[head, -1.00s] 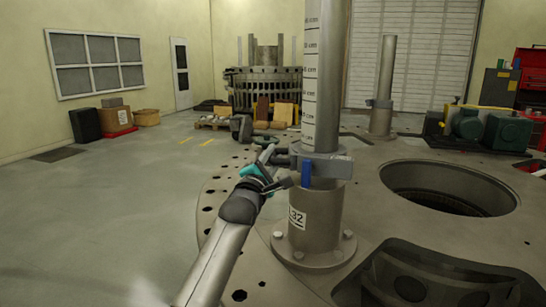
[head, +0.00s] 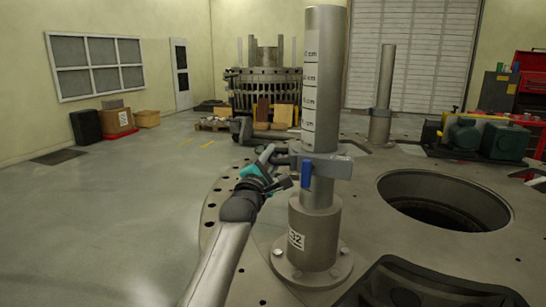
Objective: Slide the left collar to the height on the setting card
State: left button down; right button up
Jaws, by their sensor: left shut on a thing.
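The left collar (head: 329,166) is a grey clamp ring with a blue lever (head: 306,174) around the near upright post (head: 325,70). A white scale strip (head: 309,90) with cm marks runs up the post above the collar; its numbers are too small to read surely. The collar sits above the post's wider foot sleeve (head: 318,225), with bare post between them. My left gripper (head: 284,159) is at the collar's left side, shut on it. The exact grip is partly hidden. No setting card can be made out. My right gripper is not in view.
The round turret plate (head: 245,240) has a large round hole (head: 445,203) at right and a dark recess in front. A second post (head: 384,80) with its own collar stands behind. Green motors (head: 480,136) sit at the right. Floor at left is clear.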

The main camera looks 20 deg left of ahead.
pick_arm(q)
jog(key=c, duration=0.8)
grip_release()
jog(key=shift+a+r, duration=0.25)
jog(key=shift+r, duration=0.15)
jog(key=shift+c, duration=0.2)
jog(key=shift+o, duration=0.4)
jog(key=shift+d+f, duration=0.1)
jog(key=shift+f, duration=0.15)
jog(key=shift+s+f, duration=0.1)
jog(key=shift+s+f, duration=0.15)
jog(key=shift+s, duration=0.4)
jog(key=p+v, duration=0.1)
jog(key=v, duration=1.2)
jog(key=shift+s, duration=0.4)
